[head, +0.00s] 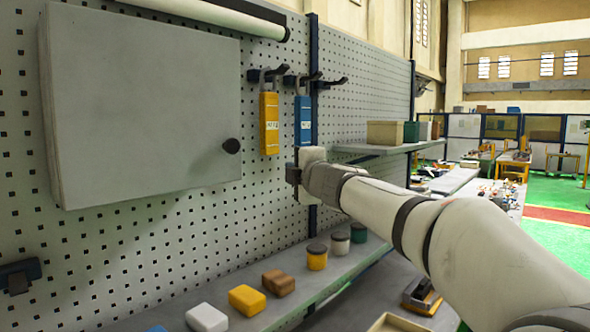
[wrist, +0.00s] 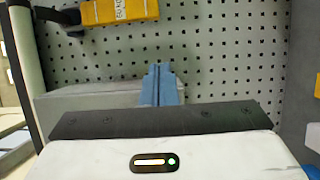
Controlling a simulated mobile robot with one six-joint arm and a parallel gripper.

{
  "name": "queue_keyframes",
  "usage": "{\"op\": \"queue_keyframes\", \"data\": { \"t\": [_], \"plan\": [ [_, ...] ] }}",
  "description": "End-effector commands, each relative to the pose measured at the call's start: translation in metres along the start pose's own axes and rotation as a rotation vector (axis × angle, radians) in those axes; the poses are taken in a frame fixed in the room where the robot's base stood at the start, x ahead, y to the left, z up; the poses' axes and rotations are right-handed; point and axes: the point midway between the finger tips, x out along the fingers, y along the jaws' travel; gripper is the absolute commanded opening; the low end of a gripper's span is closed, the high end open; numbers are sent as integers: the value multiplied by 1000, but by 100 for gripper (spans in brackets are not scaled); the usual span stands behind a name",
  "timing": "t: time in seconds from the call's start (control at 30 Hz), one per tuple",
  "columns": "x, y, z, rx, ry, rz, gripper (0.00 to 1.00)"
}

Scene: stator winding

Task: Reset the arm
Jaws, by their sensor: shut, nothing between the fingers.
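My gripper (head: 294,174) is at the end of my arm, which reaches in from the lower right. It is in front of the pegboard, just below the hanging blue block (head: 303,122). In the wrist view its two bluish fingers (wrist: 159,84) are together, with nothing visible between them. The dark and white gripper body fills the bottom of that view. A yellow block (head: 269,123) hangs from a hook left of the blue one. A yellow block also shows at the top of the wrist view (wrist: 120,11), apart from the fingers.
A grey cabinet (head: 140,110) with a black knob is on the pegboard (head: 235,215) at left. Below, a shelf (head: 235,285) carries coloured blocks, including a yellow one (head: 247,300), and lidded jars, including a yellow one (head: 317,258). A farther shelf (head: 375,149) holds boxes.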

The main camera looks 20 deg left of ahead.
Motion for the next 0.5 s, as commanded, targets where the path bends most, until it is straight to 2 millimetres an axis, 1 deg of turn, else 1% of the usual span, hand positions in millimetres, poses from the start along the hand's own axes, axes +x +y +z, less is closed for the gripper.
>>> {"op": "queue_keyframes", "data": {
  "t": [0.07,0.17,0.27,0.37,0.4,0.47,0.5],
  "plan": [
    [-3,0,6,1,-1,0,0],
    [-12,-5,20,36,-38,-4,0],
    [-36,-21,51,136,-144,-19,0],
    [-79,-52,93,299,-314,-48,0],
    [-100,-68,110,372,-390,-61,0],
    [-133,-95,131,479,-501,-89,0],
    [-155,-113,143,551,-572,-106,0]
  ]
}}
